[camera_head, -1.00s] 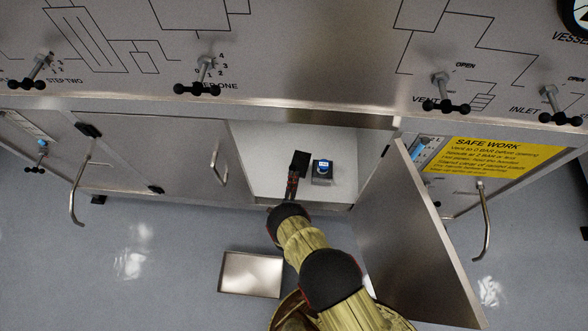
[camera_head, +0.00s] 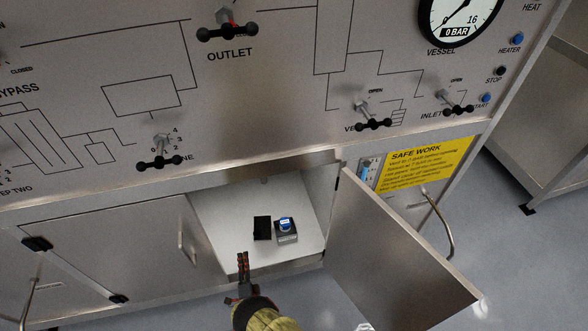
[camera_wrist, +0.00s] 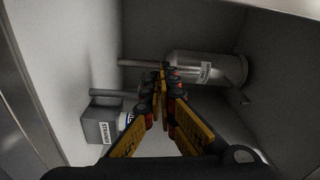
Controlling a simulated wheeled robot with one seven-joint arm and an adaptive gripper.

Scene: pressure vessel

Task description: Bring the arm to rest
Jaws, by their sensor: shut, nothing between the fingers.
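My gripper (camera_head: 243,258) is at the front edge of an open cabinet compartment, low in the head view, with its fingers pointing inward. The fingers are together and hold nothing. In the wrist view my gripper (camera_wrist: 163,75) points into the compartment, its fingers converging in the middle. My arm runs down from it to the bottom edge of the head view.
The wrist view shows a labelled metal cylinder (camera_wrist: 205,68) and pipes. The open door (camera_head: 400,255) stands right of my arm.

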